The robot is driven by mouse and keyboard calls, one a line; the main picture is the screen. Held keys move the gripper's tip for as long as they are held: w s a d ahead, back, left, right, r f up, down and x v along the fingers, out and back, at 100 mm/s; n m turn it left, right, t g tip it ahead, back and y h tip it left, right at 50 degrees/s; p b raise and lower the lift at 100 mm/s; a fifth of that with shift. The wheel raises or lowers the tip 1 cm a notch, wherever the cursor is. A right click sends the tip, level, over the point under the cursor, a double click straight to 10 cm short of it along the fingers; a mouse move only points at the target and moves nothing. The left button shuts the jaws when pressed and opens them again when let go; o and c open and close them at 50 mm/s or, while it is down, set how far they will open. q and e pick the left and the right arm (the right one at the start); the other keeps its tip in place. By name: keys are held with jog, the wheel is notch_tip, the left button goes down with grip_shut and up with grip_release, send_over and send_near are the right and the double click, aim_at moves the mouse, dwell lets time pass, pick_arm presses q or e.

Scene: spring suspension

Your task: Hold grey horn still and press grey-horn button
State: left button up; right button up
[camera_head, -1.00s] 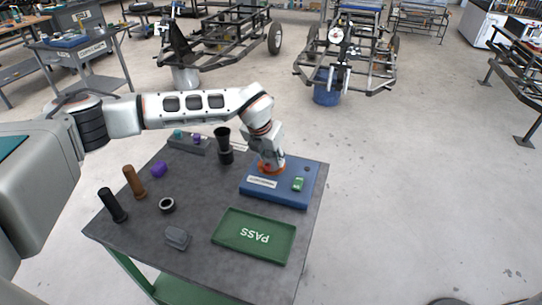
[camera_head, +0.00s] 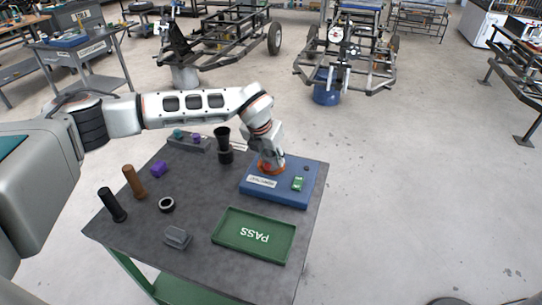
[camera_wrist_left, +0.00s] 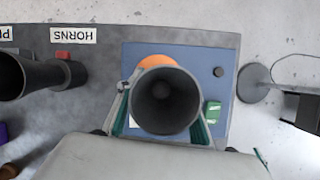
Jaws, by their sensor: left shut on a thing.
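My left gripper (camera_head: 270,163) reaches down over the blue test board (camera_head: 272,201) on the table. In the left wrist view its fingers are around a dark grey horn (camera_wrist_left: 163,101), whose round mouth faces the camera. An orange part (camera_wrist_left: 156,61) shows behind the horn over the board. The head view mostly hides the horn behind the gripper. On the blue board, right of the gripper, sit a green block (camera_head: 298,184) and a small dark round knob (camera_wrist_left: 218,72); I cannot tell which is the grey-horn button. My right gripper is not in view.
A black horn (camera_head: 223,137) stands left of the board, near the HORNS label (camera_wrist_left: 73,35). A green PASS tray (camera_head: 225,243) lies in front.

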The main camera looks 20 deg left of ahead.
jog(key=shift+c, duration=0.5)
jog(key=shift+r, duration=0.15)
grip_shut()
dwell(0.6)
